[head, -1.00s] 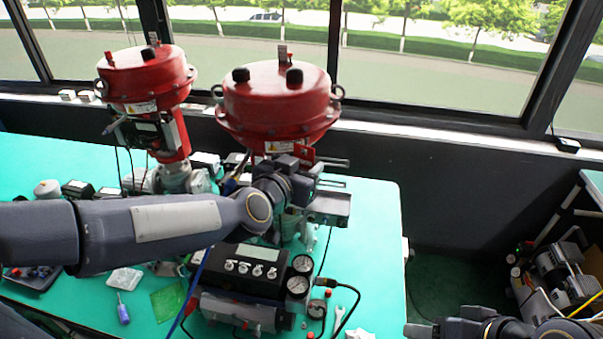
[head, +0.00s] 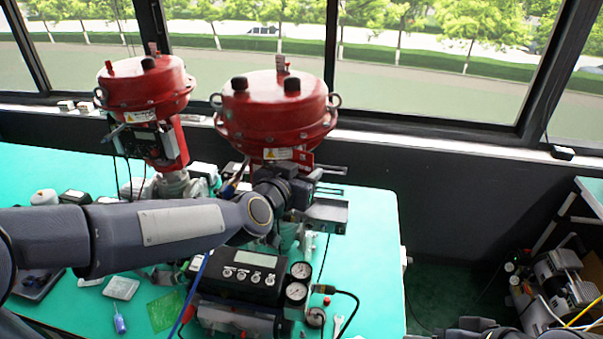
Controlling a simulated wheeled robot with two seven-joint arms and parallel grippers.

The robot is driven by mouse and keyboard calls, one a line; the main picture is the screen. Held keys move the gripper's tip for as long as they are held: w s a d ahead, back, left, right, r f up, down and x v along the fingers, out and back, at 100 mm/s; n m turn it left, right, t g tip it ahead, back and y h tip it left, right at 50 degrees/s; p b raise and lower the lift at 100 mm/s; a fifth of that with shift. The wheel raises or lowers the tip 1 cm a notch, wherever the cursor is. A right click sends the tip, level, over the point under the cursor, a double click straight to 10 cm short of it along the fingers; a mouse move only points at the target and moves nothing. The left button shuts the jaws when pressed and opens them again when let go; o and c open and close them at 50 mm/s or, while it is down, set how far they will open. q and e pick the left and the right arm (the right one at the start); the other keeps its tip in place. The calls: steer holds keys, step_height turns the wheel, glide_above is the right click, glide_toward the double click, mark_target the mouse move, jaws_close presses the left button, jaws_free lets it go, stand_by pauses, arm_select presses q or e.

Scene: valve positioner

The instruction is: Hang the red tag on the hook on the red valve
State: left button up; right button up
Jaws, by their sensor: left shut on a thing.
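The red valve (head: 275,112) with its round red top stands on the bench, right of a second red valve. My left arm reaches across to the front of its neck. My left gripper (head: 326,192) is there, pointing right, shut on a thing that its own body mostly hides. A small red flat piece (head: 303,157) shows just above the gripper, under the red top; I take it for the red tag, but cannot tell it clearly from the valve. The hook is not discernible.
The second red valve (head: 150,100) stands at the left. A black positioner with gauges (head: 250,274) sits below my left gripper. A blue screwdriver (head: 119,320) and a green card (head: 165,311) lie on the green bench (head: 372,235). The bench's right part is mostly clear.

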arm_select(q)
steer(key=shift+w+a+f, duration=0.15)
steer(key=shift+a+f, duration=0.05)
steer(key=shift+f, duration=0.25)
steer(key=o, duration=1)
steer(key=shift+r, duration=0.1)
steer(key=d+r+v, duration=0.1)
steer(key=v, duration=0.7)
steer(key=s+a+f+n+g+y, duration=0.1)
steer(key=s+a+f+n+g, duration=0.1)
steer(key=s+a+f, duration=0.2)
steer(key=s+a+f+n+g+y, duration=0.1)
steer(key=s+a+f+n+g, duration=0.1)
steer(key=s+a, duration=0.6)
steer(key=s+a+f+n+g+y, duration=0.1)
steer(key=s+a+f+n+g, duration=0.2)
steer(key=s+a+f, duration=0.3)
steer(key=shift+s+f+g+p, duration=0.15)
steer(key=shift+s+g, duration=0.15)
steer(key=shift+s, duration=0.95)
steer(key=shift+s+g+p, duration=0.15)
steer(key=shift+s+g, duration=0.15)
steer(key=shift+s, duration=0.95)
